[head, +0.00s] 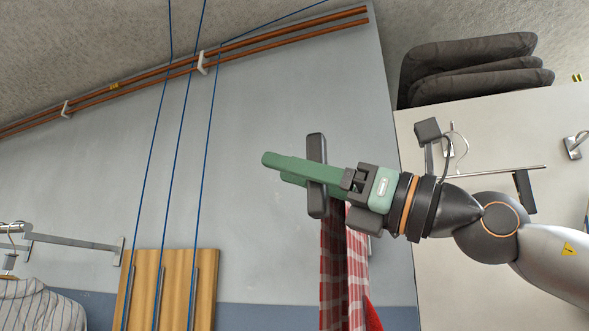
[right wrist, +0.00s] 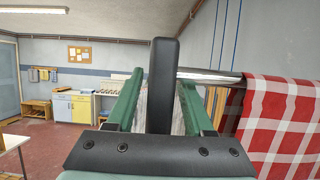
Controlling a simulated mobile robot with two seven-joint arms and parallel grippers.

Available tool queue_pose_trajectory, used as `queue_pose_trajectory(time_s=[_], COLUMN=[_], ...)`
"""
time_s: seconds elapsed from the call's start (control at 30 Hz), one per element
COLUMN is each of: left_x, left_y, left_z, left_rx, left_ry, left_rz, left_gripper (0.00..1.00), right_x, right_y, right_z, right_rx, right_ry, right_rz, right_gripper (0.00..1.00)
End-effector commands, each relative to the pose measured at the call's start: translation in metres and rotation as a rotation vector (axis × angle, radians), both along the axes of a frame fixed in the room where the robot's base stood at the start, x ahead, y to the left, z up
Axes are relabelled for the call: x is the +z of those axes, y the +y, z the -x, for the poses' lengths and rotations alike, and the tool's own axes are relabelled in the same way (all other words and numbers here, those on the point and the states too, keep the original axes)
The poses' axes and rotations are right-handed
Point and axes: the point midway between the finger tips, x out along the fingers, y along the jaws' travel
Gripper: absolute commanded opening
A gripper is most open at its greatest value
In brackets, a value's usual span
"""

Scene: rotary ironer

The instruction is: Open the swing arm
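A dark upright bar (head: 316,148), apparently the swing arm's end piece, stands before the grey wall in the head view. In the right wrist view the bar (right wrist: 163,85) stands at the near end of a chrome rod (right wrist: 208,75). A red-and-white checked cloth (right wrist: 285,120) hangs from the rod; it also shows below my gripper in the head view (head: 335,265). My right gripper (head: 275,165) has its green fingers on either side of the bar, with gaps visible in the right wrist view. My left gripper is out of view.
A wooden board (head: 172,280) with blue cords stands at the lower left, near a striped shirt (head: 40,305) on a hanger rail. Dark folded cushions (head: 470,70) lie on a cream cabinet at the right. Open red floor shows in the right wrist view.

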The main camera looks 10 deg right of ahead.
Motion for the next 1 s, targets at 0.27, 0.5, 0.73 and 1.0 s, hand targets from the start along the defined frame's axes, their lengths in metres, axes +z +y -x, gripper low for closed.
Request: queue_pose_trajectory(time_s=[0.27,0.5,0.73,1.0], left_x=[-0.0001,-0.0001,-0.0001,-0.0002], left_y=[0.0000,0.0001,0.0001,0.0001], left_z=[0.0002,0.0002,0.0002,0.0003], left_rx=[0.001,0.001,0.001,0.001], left_ry=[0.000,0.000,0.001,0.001], left_rz=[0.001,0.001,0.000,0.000], left_gripper=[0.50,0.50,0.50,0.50], right_x=[0.0000,0.0000,0.0000,0.0000], right_y=[-0.0003,-0.0003,-0.0002,-0.0002], right_z=[0.0001,0.0002,0.0003,0.0003], right_rx=[0.000,0.000,0.000,0.000], right_ry=[0.000,0.001,0.001,0.001], right_rz=[0.000,-0.001,-0.001,-0.001], right_gripper=[0.20,0.00,0.00,0.00])
